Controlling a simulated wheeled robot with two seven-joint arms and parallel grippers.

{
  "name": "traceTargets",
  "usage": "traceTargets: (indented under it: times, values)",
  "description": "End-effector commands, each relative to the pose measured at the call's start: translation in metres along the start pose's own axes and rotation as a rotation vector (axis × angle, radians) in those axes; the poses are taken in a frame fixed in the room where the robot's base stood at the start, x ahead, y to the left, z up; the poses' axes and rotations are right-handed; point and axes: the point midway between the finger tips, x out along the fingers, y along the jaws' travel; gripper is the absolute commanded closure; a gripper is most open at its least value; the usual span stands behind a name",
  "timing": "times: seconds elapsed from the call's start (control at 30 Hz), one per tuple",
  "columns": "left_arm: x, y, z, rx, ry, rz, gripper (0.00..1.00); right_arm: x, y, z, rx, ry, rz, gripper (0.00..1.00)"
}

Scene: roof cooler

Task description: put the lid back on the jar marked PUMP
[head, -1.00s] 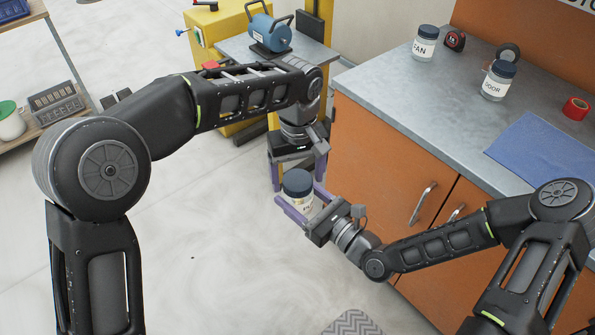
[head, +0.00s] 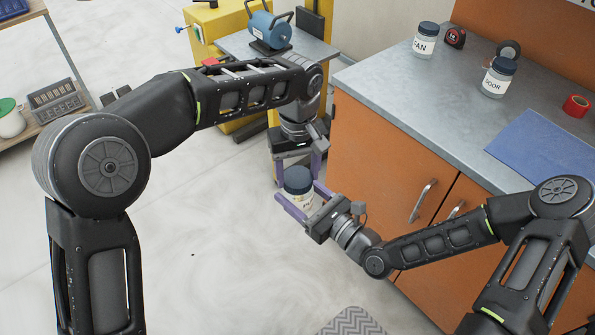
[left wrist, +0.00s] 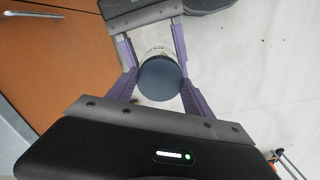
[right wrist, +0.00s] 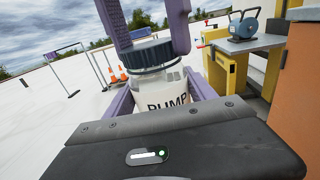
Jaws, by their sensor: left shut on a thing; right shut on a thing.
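My left gripper (head: 296,169) comes from above and is shut on the lid. In the left wrist view the lid (left wrist: 160,78) sits between its fingertips and hides most of the jar.
Lidded jars marked FAN (head: 424,42) and DOOR (head: 497,80) stand on the grey worktop (head: 400,85), near a blue cloth (head: 545,150) and red tape (head: 576,105). The orange cabinet (head: 375,160) is close right of my grippers. Open floor lies left.

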Motion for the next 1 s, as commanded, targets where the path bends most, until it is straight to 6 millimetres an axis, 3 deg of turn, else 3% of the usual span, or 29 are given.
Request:
traceTargets:
  times: [0.17, 0.6, 0.73, 0.77, 1.0]
  values:
    - [0.0001, 0.0000, 0.0001, 0.191, -0.001, 0.000, 0.89, 0.0001, 0.0001, 0.0004, 0.000, -0.001, 0.000, 1.00]
    - [0.0010, 0.0002, 0.0001, 1.278, -0.001, 0.000, 0.89, 0.0001, 0.0001, 0.0004, 0.000, -0.001, 0.000, 1.00]
    - [0.0007, 0.0003, 0.0001, 1.262, 0.000, -0.001, 0.89, 0.0001, 0.0001, 0.0004, 0.000, -0.001, 0.000, 1.00]
    - [0.0007, 0.0003, 0.0000, 1.262, 0.000, -0.001, 0.40, 0.0001, 0.0001, 0.0004, 0.000, -0.001, 0.000, 1.00]
    - [0.0007, 0.0001, -0.0001, 1.260, 0.000, -0.001, 0.20, 0.0001, 0.0001, 0.0005, 0.000, -0.001, 0.000, 1.00]
